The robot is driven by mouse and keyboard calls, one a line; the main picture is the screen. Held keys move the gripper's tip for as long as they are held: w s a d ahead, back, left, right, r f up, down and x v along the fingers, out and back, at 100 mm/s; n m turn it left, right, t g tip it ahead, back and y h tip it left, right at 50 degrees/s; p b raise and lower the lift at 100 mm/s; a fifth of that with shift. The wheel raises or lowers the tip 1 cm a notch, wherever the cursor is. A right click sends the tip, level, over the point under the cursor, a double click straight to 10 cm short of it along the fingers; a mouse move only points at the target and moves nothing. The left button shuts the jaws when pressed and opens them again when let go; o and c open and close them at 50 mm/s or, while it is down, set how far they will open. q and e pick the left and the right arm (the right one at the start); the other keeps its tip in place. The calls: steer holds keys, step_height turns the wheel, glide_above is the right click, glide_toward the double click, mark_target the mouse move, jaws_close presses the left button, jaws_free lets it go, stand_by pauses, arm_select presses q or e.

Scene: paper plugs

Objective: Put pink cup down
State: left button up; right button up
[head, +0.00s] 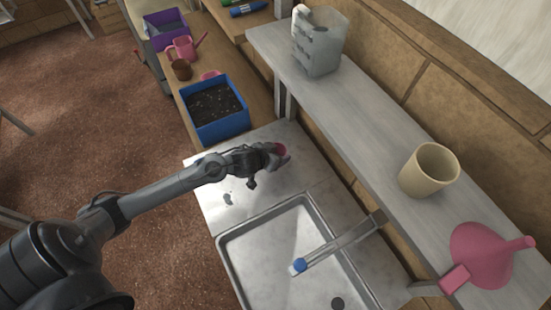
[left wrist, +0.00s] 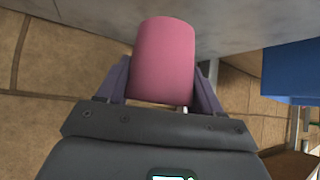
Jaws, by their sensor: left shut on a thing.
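The pink cup (head: 281,150) is at the end of my left arm, over the metal counter (head: 215,190) behind the sink. My left gripper (head: 268,155) is shut on it. In the left wrist view the cup (left wrist: 163,58) sits between the two dark fingers of the gripper (left wrist: 162,90), one on each side. Its far end is close to the grey surface (left wrist: 225,25); I cannot tell whether they touch. My right gripper is not in view.
A sink (head: 225,250) with a blue-tipped tap (head: 299,265) lies in front. A blue soil box (head: 220,130) stands behind the counter. A shelf (head: 370,120) on the right bears a clear jug (head: 320,45), a beige cup (head: 430,170) and a pink funnel (head: 485,255).

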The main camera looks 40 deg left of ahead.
arm_select(q)
steer(key=shift+a+f, duration=0.2)
steer(key=shift+f, duration=0.1)
steer(key=shift+f+b, duration=0.55)
steer(key=shift+f, duration=1.25)
steer(key=shift+f, duration=0.15)
steer(key=o, duration=1.1)
steer(key=shift+o, duration=0.2)
